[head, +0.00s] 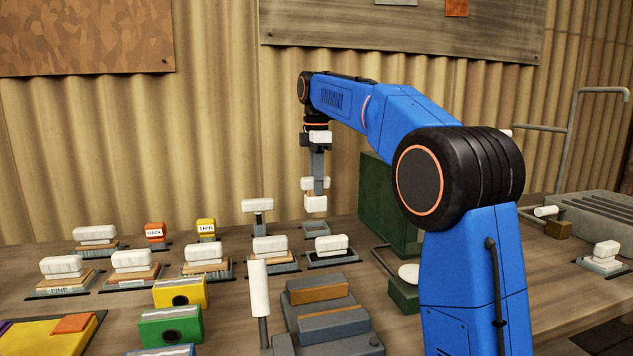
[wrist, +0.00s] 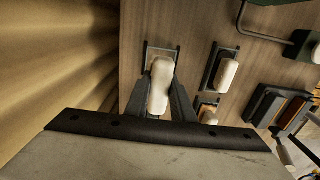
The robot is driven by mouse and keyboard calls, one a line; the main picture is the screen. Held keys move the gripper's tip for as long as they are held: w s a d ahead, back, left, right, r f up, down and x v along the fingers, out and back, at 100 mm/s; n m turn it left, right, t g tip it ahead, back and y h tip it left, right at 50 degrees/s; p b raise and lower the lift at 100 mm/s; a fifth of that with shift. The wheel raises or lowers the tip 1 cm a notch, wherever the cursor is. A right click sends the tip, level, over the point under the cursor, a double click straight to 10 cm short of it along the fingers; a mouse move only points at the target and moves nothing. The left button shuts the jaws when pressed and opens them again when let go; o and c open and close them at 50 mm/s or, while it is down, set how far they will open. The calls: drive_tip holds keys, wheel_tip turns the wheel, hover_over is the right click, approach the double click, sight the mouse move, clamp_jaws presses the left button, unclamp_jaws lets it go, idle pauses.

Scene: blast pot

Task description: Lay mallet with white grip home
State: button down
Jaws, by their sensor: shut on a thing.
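My gripper (head: 316,188) points straight down over the back of the bench, its fingers closed on a white-gripped piece (head: 316,203). In the wrist view the fingers (wrist: 160,105) flank this white grip (wrist: 160,82). Its lower part is hidden, so I cannot tell from its shape whether it is the mallet. A small grey-framed holder (head: 315,229) lies below it in the head view, with a gap between. In the wrist view the holder's frame (wrist: 150,47) shows behind the white grip.
White-handled blocks (head: 270,245) (head: 331,243) sit in grey trays nearby. A thin-stemmed white-topped piece (head: 257,205) stands to the left, and an upright white handle (head: 259,288) stands in front. A dark green box (head: 385,205) stands close on the right. The corrugated wall (head: 240,130) is behind.

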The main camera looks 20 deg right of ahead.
sight(316, 204)
drive_tip(key=shift+f, duration=1.95)
drive_tip(key=shift+f, duration=0.55)
drive_tip(key=shift+f, duration=0.3)
drive_tip(key=shift+f, duration=0.55)
idle(0.6)
drive_tip(key=c, duration=1.4)
unclamp_jaws()
drive_tip(key=shift+c, duration=0.2)
wheel_tip(316, 204, up, 12)
drive_tip(key=shift+f, duration=0.1)
